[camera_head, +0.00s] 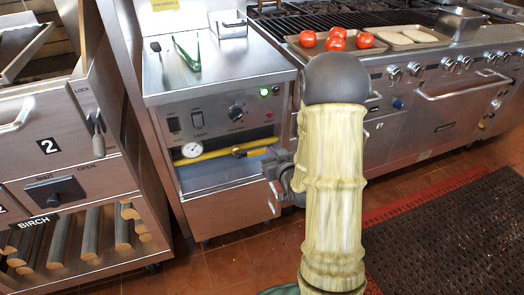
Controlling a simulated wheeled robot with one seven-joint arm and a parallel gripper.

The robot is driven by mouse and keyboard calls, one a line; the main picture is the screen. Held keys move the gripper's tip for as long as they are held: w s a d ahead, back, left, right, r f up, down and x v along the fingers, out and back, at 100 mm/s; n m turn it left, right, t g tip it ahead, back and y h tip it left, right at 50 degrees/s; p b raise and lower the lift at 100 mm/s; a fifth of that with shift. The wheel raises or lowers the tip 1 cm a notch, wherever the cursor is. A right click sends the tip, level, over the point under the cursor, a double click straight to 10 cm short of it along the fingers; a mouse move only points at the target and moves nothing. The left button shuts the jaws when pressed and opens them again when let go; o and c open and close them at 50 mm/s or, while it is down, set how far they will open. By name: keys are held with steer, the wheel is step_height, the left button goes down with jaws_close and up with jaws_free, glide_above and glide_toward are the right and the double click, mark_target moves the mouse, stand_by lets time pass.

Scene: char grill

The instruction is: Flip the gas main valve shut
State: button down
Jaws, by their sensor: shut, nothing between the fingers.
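A yellow gas pipe (208,155) runs level across an opening in the front of the steel cabinet. The gas main valve (238,152) sits on this pipe, with a small dark body near the middle. A yellowish handle appears to lie to its right, roughly in line with the pipe, but it is too small to be sure. A round white gauge (192,149) is at the pipe's left end. My gripper (270,173) is shut and empty, just right of and below the valve, in front of the cabinet. I cannot tell whether it touches the handle. My arm hides part of the gripper.
Switches and a knob (235,113) are above the pipe. Green tongs (187,54) lie on the cabinet top. A grill counter with tomatoes (337,43) stands at right, a drawer unit with logs (90,233) at left. The floor has a dark mat (455,235).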

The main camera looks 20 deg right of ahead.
steer(key=b, duration=0.2)
glide_above(261, 149)
steer(key=v, duration=0.2)
step_height(261, 149, down, 3)
steer(key=f, duration=0.1)
steer(key=f+b, duration=0.1)
steer(key=f, duration=0.2)
steer(key=shift+s+a, duration=0.1)
steer(key=shift+a, duration=0.2)
steer(key=shift+a, duration=0.1)
